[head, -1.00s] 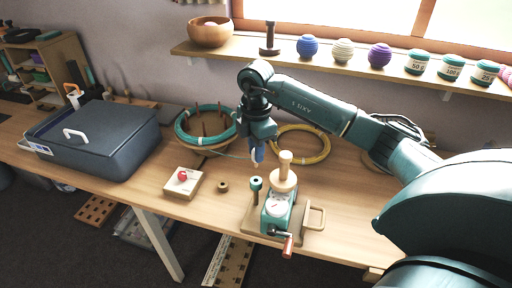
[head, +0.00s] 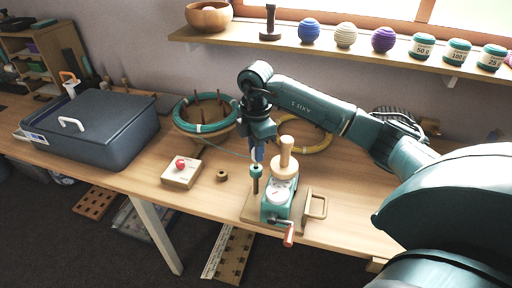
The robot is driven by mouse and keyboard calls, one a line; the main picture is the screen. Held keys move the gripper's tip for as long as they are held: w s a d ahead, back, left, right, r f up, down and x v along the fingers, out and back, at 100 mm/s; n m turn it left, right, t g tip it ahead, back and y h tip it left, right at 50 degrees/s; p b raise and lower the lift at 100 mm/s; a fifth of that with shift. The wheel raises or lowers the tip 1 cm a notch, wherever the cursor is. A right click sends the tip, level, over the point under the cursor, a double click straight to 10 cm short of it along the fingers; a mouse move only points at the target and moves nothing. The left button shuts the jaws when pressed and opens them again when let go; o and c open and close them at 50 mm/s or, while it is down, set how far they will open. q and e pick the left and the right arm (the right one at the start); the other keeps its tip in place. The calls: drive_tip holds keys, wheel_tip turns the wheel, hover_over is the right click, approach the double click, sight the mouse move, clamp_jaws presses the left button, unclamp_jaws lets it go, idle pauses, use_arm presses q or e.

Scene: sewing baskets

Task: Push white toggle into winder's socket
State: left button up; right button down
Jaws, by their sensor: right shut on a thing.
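The winder (head: 277,211) stands on a wooden base on the table, with a teal body, a white dial, a wooden knob on top and a red crank handle in front. A short dark post with a green top (head: 256,170) stands on its left side. My right gripper (head: 257,154) points down just above this green top. It is shut on a small pale piece, seemingly the white toggle, mostly hidden by the fingers. I cannot tell whether the piece touches the green top or where the socket lies. My left gripper is not in view.
A teal coil (head: 205,115) and a yellow coil (head: 318,142) lie behind. A dark case (head: 95,130) stands at left. A shelf (head: 350,57) runs above.

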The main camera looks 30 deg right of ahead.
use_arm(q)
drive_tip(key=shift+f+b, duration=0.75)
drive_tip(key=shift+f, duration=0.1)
use_arm(e)
drive_tip(key=shift+f, duration=1.45)
drive_tip(key=c, duration=1.2)
unclamp_jaws()
drive_tip(key=shift+r, duration=0.2)
wheel_tip(320, 180, up, 12)
drive_tip(key=shift+r, duration=0.1)
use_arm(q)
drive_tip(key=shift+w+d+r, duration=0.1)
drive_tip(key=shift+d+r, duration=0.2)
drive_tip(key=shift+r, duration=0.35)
use_arm(e)
drive_tip(key=shift+r, duration=0.35)
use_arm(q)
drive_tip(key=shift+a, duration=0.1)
